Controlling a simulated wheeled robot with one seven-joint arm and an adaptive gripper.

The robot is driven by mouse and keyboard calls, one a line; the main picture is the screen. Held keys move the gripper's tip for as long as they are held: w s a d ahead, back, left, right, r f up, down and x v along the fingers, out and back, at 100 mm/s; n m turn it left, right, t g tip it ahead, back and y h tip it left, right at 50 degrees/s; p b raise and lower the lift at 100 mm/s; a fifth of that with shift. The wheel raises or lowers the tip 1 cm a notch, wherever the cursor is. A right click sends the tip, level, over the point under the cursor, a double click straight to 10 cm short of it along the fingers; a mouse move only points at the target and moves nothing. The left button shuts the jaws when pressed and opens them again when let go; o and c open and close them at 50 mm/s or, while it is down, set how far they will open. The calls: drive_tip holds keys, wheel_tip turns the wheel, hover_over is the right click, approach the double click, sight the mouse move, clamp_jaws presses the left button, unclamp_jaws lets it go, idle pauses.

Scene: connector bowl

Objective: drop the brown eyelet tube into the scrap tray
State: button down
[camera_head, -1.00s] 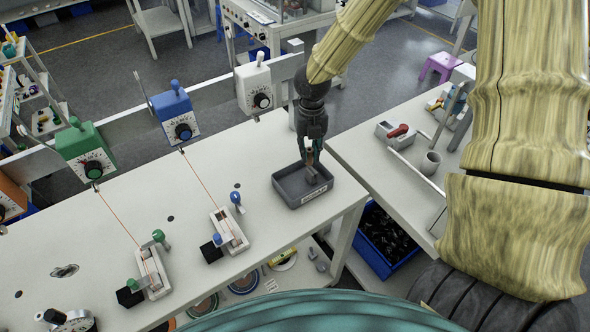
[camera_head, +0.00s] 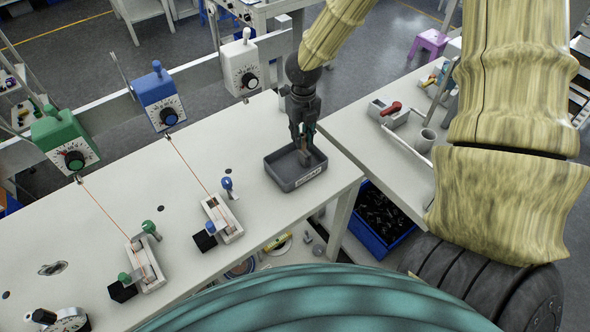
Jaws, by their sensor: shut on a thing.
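The scrap tray (camera_head: 294,185) is a dark grey open box with a pale label on its front wall. It sits at the right end of the white bench. My gripper (camera_head: 304,157) points down over the tray, with its fingertips at or just inside the tray's opening. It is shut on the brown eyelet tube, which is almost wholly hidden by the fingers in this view. I cannot tell whether the tube touches the tray.
Two small fixtures (camera_head: 222,219) with orange wires stand left of the tray. Blue (camera_head: 160,100), green (camera_head: 66,140) and white (camera_head: 240,68) dial boxes line the bench's back. A side table (camera_head: 352,130) stands right, with a blue bin (camera_head: 372,240) below.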

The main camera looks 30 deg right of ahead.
drive_tip(key=shift+f+b, duration=0.35)
drive_tip(key=shift+f, duration=0.25)
drive_tip(key=c, duration=1.2)
unclamp_jaws()
drive_tip(key=shift+c, duration=0.2)
drive_tip(key=shift+r, duration=0.15)
wheel_tip(320, 180, up, 12)
